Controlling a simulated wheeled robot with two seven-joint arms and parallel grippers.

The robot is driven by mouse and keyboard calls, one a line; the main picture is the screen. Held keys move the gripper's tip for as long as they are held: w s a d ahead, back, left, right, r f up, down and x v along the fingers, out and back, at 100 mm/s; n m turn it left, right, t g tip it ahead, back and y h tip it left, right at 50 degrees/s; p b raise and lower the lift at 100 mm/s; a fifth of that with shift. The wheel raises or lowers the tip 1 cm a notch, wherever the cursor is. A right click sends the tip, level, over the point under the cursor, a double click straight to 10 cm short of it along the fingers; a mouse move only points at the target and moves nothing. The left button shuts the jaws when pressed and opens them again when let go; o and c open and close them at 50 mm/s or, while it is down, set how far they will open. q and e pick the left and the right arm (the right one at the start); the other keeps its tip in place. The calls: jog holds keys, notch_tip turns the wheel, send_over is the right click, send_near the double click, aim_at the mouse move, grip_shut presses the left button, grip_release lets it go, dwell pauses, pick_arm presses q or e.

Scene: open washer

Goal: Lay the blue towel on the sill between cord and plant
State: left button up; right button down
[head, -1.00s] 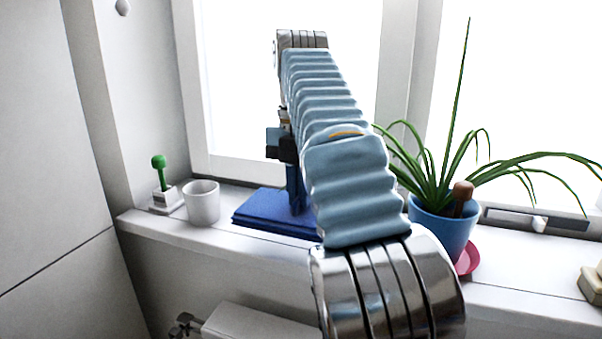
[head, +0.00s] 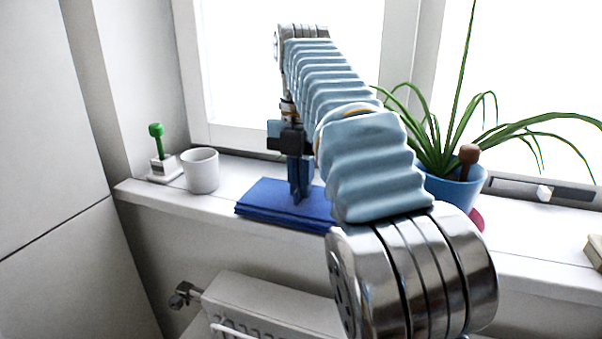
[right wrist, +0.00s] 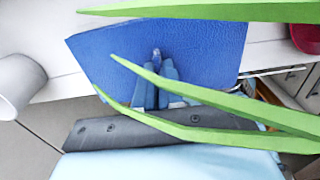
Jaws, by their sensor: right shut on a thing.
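The folded blue towel (head: 262,205) lies on or just above the white sill (head: 215,203), its front part at the sill's front edge. My right gripper (head: 300,197) points down and is shut on the towel; in the right wrist view a small fold of towel shows between the fingertips (right wrist: 157,57). The plant (head: 452,140) in its blue pot (head: 455,190) stands right of the towel, partly behind my arm. The towel's right end is hidden by my arm. I see no cord now. My left gripper is out of view.
A white mug (head: 201,172) and a green-handled item (head: 157,140) in a white holder stand left of the towel. Green leaves (right wrist: 200,95) cross close before the right wrist camera. A radiator (head: 265,305) is below the sill.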

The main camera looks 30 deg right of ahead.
jog(key=shift+f, duration=0.5)
dwell(0.5)
jog(key=c, duration=1.2)
grip_release()
jog(key=shift+o, duration=0.2)
